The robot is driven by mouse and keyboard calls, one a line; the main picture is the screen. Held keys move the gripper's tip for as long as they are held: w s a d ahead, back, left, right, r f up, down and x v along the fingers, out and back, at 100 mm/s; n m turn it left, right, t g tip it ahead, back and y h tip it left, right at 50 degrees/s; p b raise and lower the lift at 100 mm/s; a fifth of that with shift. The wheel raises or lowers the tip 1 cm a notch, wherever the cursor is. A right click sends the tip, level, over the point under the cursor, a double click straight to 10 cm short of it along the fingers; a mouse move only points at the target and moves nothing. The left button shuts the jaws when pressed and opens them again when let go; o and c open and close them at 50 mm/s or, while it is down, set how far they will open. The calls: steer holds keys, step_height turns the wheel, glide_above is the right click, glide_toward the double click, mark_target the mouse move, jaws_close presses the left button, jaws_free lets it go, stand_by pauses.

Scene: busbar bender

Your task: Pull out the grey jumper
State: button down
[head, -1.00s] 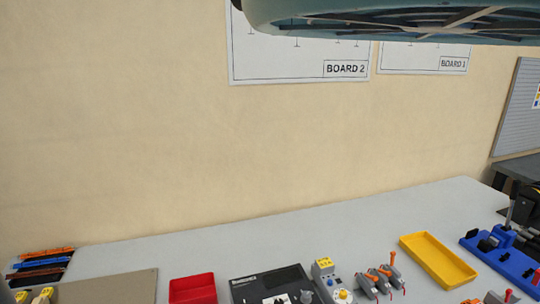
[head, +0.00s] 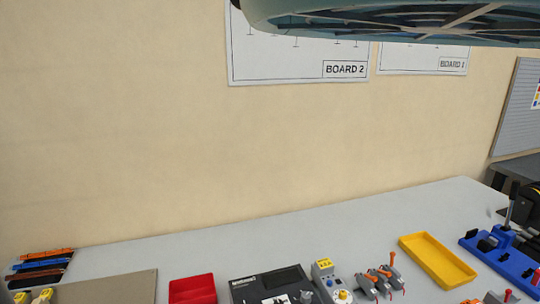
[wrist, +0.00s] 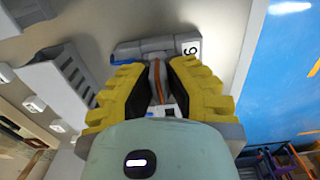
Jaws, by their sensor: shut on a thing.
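My gripper (wrist: 157,85), with yellow fingers and black pads, is in the wrist view. The head view shows neither my gripper nor the jumper.
A grey slotted duct (wrist: 62,82) runs close on the left in the wrist view; a blue surface (wrist: 290,75) lies right. In the head view, the table holds a red tray (head: 193,290), black case (head: 265,285), yellow tray (head: 437,260) and blue fixture (head: 500,258). The table's back is clear.

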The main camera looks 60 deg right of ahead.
steer(key=shift+s+r, duration=0.1)
steer(key=shift+r, duration=0.1)
steer(key=shift+r+p, duration=1.05)
steer(key=shift+p, duration=0.2)
step_height(320, 180, up, 5)
steer(key=p, duration=0.5)
steer(key=shift+d, duration=0.1)
